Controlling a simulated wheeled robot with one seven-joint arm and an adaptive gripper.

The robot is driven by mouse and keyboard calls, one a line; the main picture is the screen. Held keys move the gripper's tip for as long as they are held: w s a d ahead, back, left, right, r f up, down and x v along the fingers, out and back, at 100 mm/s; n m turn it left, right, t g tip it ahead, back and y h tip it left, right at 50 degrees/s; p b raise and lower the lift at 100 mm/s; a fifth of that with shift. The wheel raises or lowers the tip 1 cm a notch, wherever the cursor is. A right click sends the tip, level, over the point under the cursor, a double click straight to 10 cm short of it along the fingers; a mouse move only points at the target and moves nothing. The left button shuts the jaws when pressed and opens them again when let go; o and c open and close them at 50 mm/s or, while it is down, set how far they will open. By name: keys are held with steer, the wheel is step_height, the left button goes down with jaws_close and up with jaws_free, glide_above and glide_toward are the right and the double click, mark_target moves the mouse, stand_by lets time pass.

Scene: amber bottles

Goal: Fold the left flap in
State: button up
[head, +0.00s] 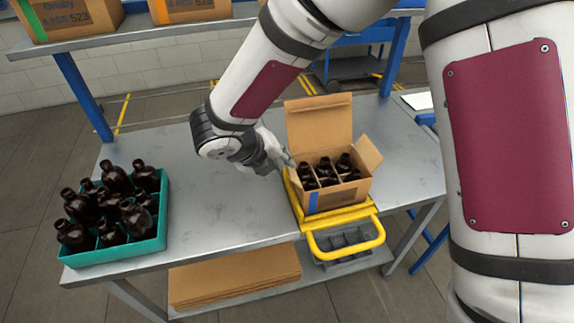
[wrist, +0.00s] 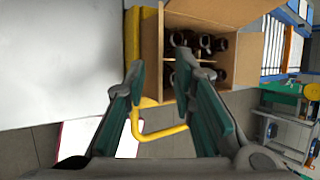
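The open cardboard box (head: 337,195) stands in the yellow holder (head: 300,212) with dark amber bottles (head: 325,170) inside. Its tall back flap (head: 318,122) stands up, and its right flap (head: 367,153) leans outward. The left flap is mostly hidden behind my gripper (head: 285,162) in the head view. In the wrist view, a tan cardboard panel (wrist: 150,50), seemingly on the box's left side, shows between my gripper's spread fingers (wrist: 159,72). My gripper is open at the box's left side; I cannot tell whether it touches the flap.
A teal crate (head: 118,250) of several amber bottles stands at the table's left. The grey table (head: 215,210) is clear between crate and box. Flat cardboard (head: 235,275) lies on the lower shelf. Closed boxes (head: 68,15) sit on the raised back shelf.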

steer(key=shift+x, duration=2.45)
jaws_close()
